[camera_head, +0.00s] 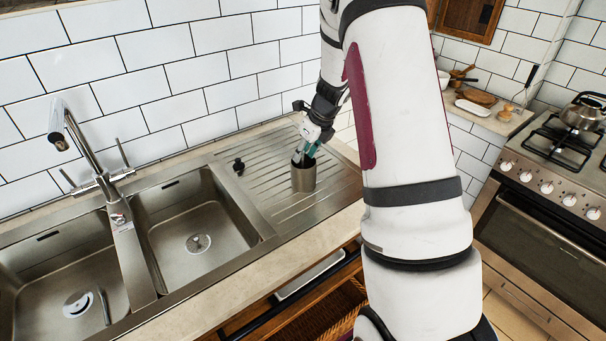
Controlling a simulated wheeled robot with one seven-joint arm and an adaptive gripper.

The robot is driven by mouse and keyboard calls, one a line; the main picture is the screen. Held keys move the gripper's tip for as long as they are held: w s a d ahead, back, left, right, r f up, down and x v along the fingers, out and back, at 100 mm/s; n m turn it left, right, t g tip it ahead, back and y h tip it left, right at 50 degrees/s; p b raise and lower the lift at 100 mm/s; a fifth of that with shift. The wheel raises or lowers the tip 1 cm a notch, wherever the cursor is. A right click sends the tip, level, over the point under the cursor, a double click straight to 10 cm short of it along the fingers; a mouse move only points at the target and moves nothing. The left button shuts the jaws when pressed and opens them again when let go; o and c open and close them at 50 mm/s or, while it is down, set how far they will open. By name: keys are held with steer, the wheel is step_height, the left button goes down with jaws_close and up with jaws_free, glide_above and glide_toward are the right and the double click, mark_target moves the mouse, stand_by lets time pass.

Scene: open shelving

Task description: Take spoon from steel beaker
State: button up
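The steel beaker (304,178) stands upright on the ribbed drainboard to the right of the sinks. My gripper (303,157) points down at the beaker's mouth, with its fingertips at or just inside the rim. A small teal piece (311,149) shows beside the fingers above the rim; I cannot tell if it is part of the spoon or of something else. No spoon can be clearly made out. The inside of the beaker is hidden by its wall and the gripper. Whether the fingers are open or shut is too small to tell.
A small black item (239,166) lies on the drainboard left of the beaker. Two sink basins and a tall faucet (85,150) are at left. A tiled wall (215,75) stands close behind. A stove with a kettle (583,112) is at far right.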

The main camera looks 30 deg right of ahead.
steer(key=shift+x, duration=1.05)
jaws_close()
steer(key=shift+r, duration=0.1)
